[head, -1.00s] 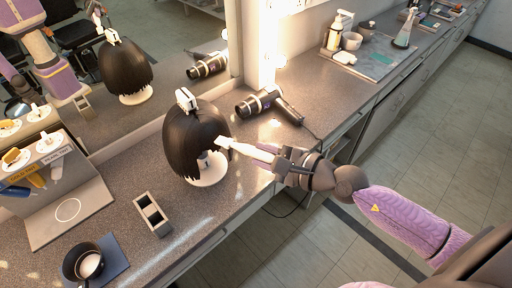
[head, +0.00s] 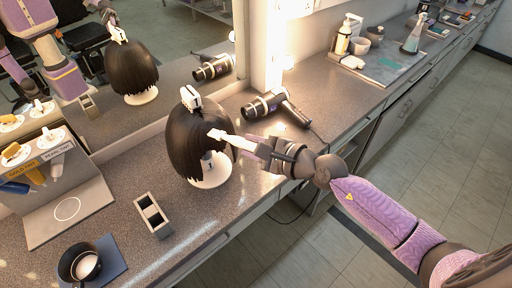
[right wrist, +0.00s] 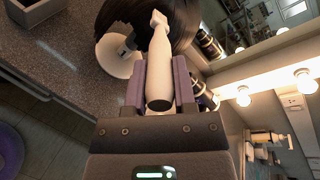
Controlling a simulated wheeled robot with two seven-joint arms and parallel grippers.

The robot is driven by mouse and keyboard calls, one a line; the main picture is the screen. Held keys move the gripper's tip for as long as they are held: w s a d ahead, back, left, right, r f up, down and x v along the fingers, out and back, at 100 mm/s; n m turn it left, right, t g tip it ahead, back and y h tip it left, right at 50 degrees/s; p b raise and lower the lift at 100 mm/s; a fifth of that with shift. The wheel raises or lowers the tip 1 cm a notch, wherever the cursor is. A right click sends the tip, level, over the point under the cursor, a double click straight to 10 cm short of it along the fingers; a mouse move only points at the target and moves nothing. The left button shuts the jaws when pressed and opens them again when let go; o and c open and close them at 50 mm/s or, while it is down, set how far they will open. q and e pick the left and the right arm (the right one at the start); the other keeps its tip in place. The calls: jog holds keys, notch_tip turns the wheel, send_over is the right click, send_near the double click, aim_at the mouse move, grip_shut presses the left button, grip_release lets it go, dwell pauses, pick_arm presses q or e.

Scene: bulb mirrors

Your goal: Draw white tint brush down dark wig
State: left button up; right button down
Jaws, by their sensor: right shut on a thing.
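The dark wig (head: 183,138) stands upright on a white stand (head: 212,172) on the counter, with a white clip (head: 190,97) on its top. My right gripper (head: 265,149) is shut on the handle of the white tint brush (head: 236,141). The brush head overlaps the wig's right front side, around mid-height; whether it touches the hair is hard to tell. In the right wrist view the brush (right wrist: 160,75) lies between both fingers, its head against the dark hair (right wrist: 185,20). My left gripper itself is not in view; a purple arm shows in the mirror.
A hair dryer (head: 272,104) lies right of the wig. A bottle rack (head: 62,195) stands at left. The mirror (head: 185,60) rises behind.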

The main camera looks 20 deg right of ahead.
jog(key=shift+f, duration=0.1)
jog(key=shift+s+d+f+b, duration=0.65)
jog(key=shift+s+f+b, duration=1.05)
jog(key=shift+s, duration=0.6)
jog(key=r+p, duration=0.2)
jog(key=w+r+p, duration=0.1)
jog(key=r+p, duration=0.1)
jog(key=w+r+p, duration=0.1)
jog(key=r+p, duration=0.1)
jog(key=shift+a, duration=0.3)
jog(key=shift+w+a+f+b, duration=0.15)
jog(key=shift+w+f+b, duration=0.4)
jog(key=shift+f, duration=0.3)
jog(key=shift+w+f, duration=0.1)
jog(key=shift+w, duration=0.1)
